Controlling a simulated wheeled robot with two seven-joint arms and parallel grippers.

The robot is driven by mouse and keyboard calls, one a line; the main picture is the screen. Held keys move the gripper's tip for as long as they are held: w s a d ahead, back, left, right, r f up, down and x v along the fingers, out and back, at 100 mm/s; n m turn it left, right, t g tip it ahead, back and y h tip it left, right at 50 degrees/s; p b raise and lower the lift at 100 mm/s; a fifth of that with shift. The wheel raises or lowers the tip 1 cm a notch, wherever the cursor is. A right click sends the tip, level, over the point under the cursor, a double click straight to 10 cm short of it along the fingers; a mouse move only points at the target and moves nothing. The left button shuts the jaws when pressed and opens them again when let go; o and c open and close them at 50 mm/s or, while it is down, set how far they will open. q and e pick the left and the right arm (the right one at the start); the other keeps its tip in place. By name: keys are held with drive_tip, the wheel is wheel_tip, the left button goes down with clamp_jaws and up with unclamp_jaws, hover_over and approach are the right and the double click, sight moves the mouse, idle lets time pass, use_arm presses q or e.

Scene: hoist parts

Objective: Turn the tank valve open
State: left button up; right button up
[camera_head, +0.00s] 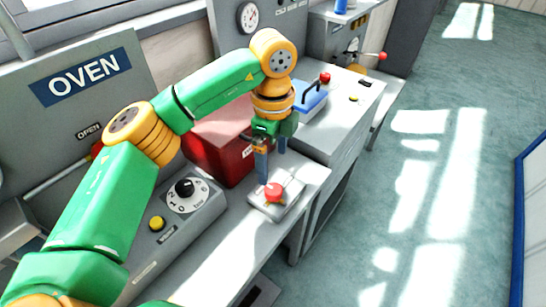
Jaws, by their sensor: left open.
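My left arm reaches in from the left, and its open gripper (271,160) points down, with nothing seen between its fingers. Below it, a round red knob (274,192) sits on a small grey box (290,207) at the front of the bench. The fingers appear just behind and above this knob; contact is not clear. At the far machine a lever with a red end (378,56) sticks out to the right, well beyond the gripper. No part is labelled as the tank valve, so I cannot tell which one it is. My right gripper is not seen.
A red box (232,160) stands behind the left gripper. The oven panel (95,110) and a dial control box (205,205) are at the left. The floor (420,200) at right is clear.

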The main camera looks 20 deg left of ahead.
use_arm(q)
drive_tip(key=shift+r+p, duration=0.4)
drive_tip(key=shift+r, duration=0.5)
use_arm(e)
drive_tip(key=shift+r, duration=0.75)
use_arm(q)
drive_tip(key=s+d+r+p, duration=0.1)
drive_tip(key=s+d+r, duration=0.1)
drive_tip(key=d, duration=0.4)
drive_tip(key=shift+s+d, duration=0.2)
drive_tip(key=shift+d, duration=0.15)
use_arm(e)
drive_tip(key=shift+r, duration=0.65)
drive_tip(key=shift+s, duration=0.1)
